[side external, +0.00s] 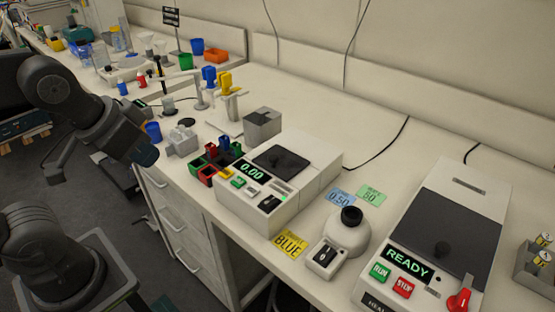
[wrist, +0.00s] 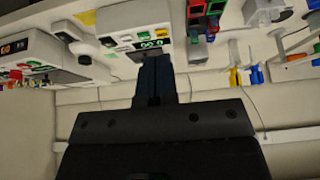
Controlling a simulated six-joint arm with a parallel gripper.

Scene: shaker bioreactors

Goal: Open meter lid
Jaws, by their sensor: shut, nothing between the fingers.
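The white meter (side external: 305,178) stands on the bench in the middle of the side external view, with a green 0.00 on its display. The meter's front part also shows at the top of the wrist view (wrist: 132,18). My gripper (side external: 150,158) is left of the meter, apart from it, over the bench's front edge. In the wrist view its dark fingers (wrist: 154,62) are together and empty.
Red, green and blue cuvette holders (side external: 215,160) stand just left of the meter, near a grey block (side external: 262,123). A READY device (side external: 445,235) with a dark lid stands at right. Yellow BLUE card (side external: 290,243) lies in front.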

